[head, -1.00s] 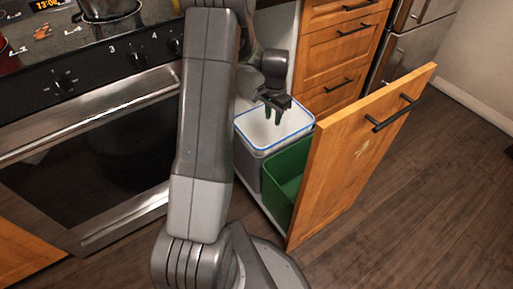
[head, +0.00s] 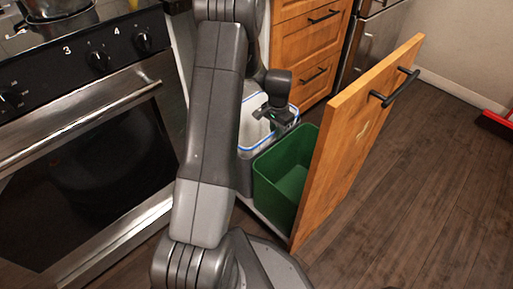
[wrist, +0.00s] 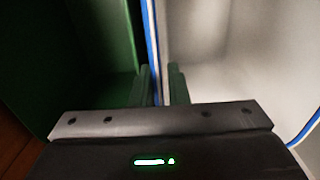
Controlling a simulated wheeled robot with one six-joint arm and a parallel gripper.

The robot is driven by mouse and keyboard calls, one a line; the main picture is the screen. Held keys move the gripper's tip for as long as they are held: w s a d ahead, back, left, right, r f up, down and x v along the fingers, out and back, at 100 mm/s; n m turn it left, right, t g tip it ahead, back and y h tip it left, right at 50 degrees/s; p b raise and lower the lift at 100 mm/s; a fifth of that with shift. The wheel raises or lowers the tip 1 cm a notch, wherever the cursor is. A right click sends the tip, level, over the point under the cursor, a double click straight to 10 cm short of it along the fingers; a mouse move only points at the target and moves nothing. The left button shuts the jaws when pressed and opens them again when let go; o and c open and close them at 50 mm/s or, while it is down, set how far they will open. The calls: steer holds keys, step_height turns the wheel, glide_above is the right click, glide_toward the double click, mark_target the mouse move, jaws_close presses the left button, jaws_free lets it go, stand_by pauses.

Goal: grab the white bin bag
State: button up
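The white bin bag (head: 256,132) lines the rear bin in the pull-out drawer, with a blue band along its rim. In the wrist view its pale inside (wrist: 225,60) fills the right half. My gripper (head: 273,120) is at the bag's rim on the side facing the green bin. In the wrist view my gripper (wrist: 162,88) has its two greenish fingers close together, one on each side of the blue-edged rim, pinching it. The fingertips are dim, and the bag's far side is partly hidden by my arm in the head view.
An empty green bin (head: 289,173) stands right in front of the bag. The wooden drawer front (head: 352,140) with a black handle closes off the right side. An oven (head: 95,165) stands at left. The floor (head: 420,200) at right is clear, apart from a red object (head: 497,118) at the edge.

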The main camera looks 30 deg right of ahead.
jaws_close()
steer(key=shift+r, duration=0.1)
